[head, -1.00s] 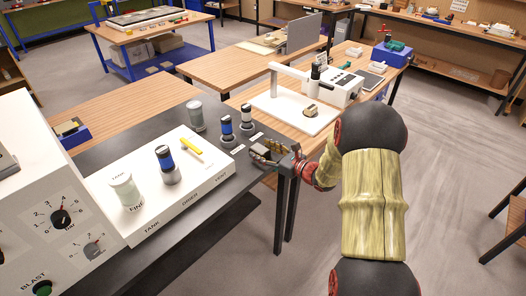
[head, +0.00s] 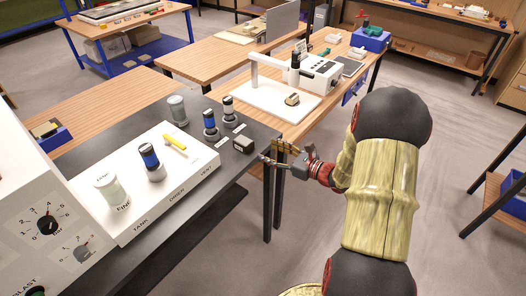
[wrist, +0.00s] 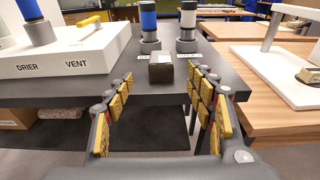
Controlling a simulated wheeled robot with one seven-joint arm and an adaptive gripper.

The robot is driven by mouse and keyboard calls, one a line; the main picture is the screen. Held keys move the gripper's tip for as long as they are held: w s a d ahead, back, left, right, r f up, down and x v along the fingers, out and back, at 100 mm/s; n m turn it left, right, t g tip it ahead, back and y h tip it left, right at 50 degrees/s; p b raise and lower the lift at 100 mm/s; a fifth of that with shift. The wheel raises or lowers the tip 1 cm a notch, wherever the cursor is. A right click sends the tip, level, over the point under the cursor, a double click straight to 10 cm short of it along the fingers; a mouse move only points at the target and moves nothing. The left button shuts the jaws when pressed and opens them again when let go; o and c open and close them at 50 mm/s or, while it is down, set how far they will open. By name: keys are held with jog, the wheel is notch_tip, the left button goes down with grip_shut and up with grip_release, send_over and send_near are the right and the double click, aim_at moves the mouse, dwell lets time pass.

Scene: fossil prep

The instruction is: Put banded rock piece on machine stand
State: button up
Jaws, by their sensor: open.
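A small dark block with a paler top (head: 243,144) sits on the right end of the dark bench. In the wrist view the block (wrist: 161,68) lies ahead, between the lines of my fingers. A brown rock piece with a darker part (head: 292,99) rests on the white machine stand (head: 268,97); it also shows in the wrist view (wrist: 308,76). I cannot make out clear bands on either. My gripper (head: 272,152) is open and empty, just off the bench's right edge, apart from the block; its fingers also show in the wrist view (wrist: 160,82).
The white DRIER/VENT panel (head: 190,175) carries a yellow handle (head: 175,143) and a blue-banded cylinder (head: 151,162). More cylinders (head: 210,125) stand behind the block. The wooden table (head: 300,130) with the stand is beyond the bench, across a narrow gap.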

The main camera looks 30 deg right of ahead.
jog(key=s+a+r+n+g+y, duration=0.1)
jog(key=s+a+r+n+g, duration=0.25)
jog(key=a+n, duration=0.35)
jog(key=s+a+r+n+g+y, duration=0.15)
jog(key=s+a+n+g, duration=0.3)
jog(key=a, duration=0.55)
jog(key=s+a+r+n+g+y, duration=0.1)
jog(key=s+a+r+n+g, duration=0.25)
jog(key=s+a+n, duration=0.35)
jog(key=s+d+r+n+t+h, duration=0.2)
jog(key=s+r+n+h, duration=0.4)
jog(key=s+n+h, duration=0.3)
jog(key=s+n, duration=0.2)
jog(key=n, duration=0.2)
jog(key=shift+d+r, duration=0.15)
jog(key=shift+r, duration=0.25)
jog(key=shift+n, duration=0.25)
jog(key=shift+c, duration=0.8)
